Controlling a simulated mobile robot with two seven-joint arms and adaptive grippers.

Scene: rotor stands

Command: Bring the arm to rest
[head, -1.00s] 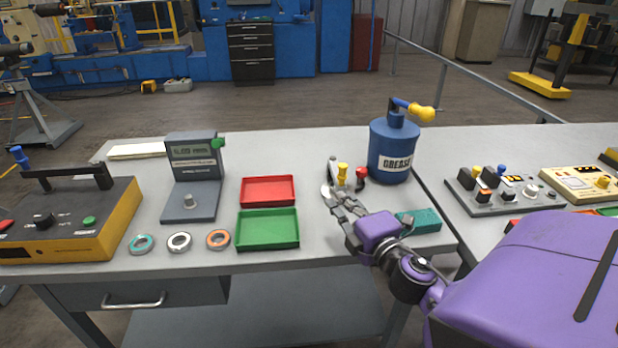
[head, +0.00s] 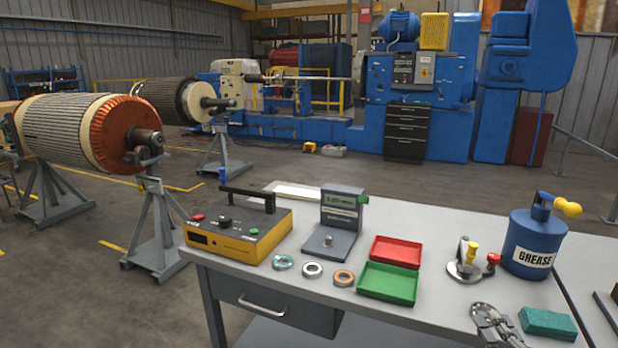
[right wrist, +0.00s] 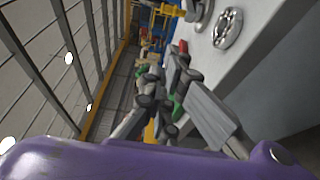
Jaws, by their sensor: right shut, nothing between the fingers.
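My right gripper (head: 482,309) shows at the bottom edge of the head view, shut and empty, with the purple arm out of frame below. It is over the front right part of the grey table, left of the teal block (head: 548,322) and in front of the small round device with yellow and red knobs (head: 466,268). In the right wrist view my right gripper's dark linkage (right wrist: 160,95) shows near the middle, with nothing seen held. My left gripper is in neither view.
On the table (head: 425,322) are a yellow-grey instrument (head: 238,238), a display stand (head: 340,222), several rings, a red tray (head: 396,252), a green tray (head: 388,284) and a blue grease can (head: 536,243). Rotors on stands (head: 85,132) stand on the floor at left.

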